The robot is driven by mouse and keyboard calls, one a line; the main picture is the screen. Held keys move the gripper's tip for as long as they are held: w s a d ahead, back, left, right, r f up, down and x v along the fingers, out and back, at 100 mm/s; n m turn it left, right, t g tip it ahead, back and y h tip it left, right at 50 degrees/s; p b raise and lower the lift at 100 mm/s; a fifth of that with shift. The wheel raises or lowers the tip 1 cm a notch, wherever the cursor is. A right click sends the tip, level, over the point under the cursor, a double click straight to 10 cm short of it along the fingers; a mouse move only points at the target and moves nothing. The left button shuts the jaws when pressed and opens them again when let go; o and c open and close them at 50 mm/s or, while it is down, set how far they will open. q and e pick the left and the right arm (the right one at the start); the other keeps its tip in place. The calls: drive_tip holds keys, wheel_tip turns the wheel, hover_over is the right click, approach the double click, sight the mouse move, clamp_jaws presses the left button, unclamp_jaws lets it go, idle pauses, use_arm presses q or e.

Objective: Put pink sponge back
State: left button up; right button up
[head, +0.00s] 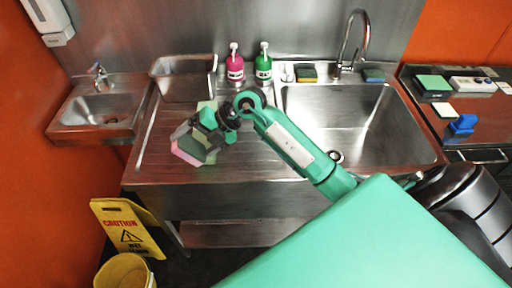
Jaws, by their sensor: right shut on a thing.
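The pink sponge (184,156) shows as a pink and olive-green block at my right gripper (197,138), above the left part of the steel drainboard. My right gripper is shut on it. The gripper's fingers hide part of the sponge, and I cannot tell whether its lower edge touches the steel. My left gripper is not in view.
A steel basin (183,88) stands behind the gripper. A pink bottle (235,70), a green bottle (264,70), a yellow-green sponge (306,75) and a blue sponge (373,76) line the back ledge. The sink (340,120) is right; a caution sign (128,232) stands below.

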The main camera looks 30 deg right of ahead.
drive_tip(key=w+d+f+n+g+h, duration=0.1)
drive_tip(key=w+d+n+g+h, duration=0.1)
drive_tip(key=d+n+g+h, duration=0.15)
wheel_tip(320, 180, up, 5)
drive_tip(key=h+b, duration=0.2)
drive_tip(key=h, duration=0.5)
hover_over(255, 145)
drive_tip(key=shift+y, duration=0.25)
wheel_tip(255, 145, down, 14)
drive_tip(key=p, duration=0.4)
drive_tip(key=shift+s+r, duration=0.1)
drive_tip(key=shift+s, duration=0.05)
drive_tip(key=shift+f+p, duration=0.75)
drive_tip(key=shift+f, duration=2)
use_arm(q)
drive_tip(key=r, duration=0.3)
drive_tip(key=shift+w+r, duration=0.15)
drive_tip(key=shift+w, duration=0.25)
use_arm(e)
drive_tip(key=o, duration=0.9)
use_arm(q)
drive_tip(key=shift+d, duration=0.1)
